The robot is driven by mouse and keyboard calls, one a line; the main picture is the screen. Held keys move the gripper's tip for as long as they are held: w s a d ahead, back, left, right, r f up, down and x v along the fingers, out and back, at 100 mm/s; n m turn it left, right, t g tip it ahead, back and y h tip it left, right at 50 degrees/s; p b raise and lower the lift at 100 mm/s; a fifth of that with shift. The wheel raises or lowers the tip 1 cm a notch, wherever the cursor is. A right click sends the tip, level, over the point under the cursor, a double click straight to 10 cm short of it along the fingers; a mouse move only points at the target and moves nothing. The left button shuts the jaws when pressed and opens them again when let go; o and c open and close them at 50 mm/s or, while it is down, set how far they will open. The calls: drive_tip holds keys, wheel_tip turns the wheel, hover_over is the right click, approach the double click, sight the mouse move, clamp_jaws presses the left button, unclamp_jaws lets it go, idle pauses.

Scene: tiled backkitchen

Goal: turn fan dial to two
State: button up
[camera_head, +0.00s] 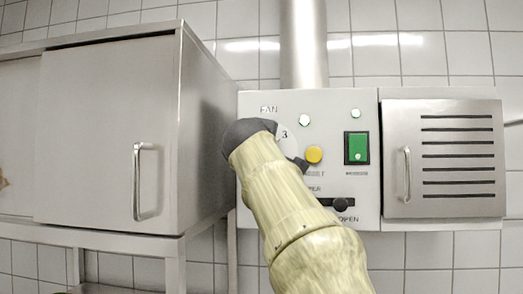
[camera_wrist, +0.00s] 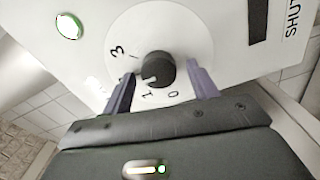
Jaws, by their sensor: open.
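The fan dial (camera_wrist: 159,70) is a round black knob on a white disc in the wrist view. The figures 3, 1 and 0 show around it; the place between 3 and 1 is behind a finger. A small pale mark on the knob faces lower left, roughly toward the 1 side. My gripper (camera_wrist: 161,80) is open, with one dark finger on each side of the knob. I cannot tell whether the fingers touch it. In the head view my gripper (camera_head: 250,132) covers the knob, and only part of the dial disc (camera_head: 287,133) with the 3 shows.
The grey control panel (camera_head: 315,104) also carries a yellow button (camera_head: 314,155), a green switch (camera_head: 356,147) and a black slider (camera_head: 343,204). A steel cabinet (camera_head: 105,130) juts out close on the left. A louvred metal box (camera_head: 443,160) is on the right.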

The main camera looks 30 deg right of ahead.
drive_tip(key=b+v, duration=0.5)
drive_tip(key=v, duration=1.2)
drive_tip(key=shift+w+a, duration=0.1)
drive_tip(key=shift+a, duration=0.05)
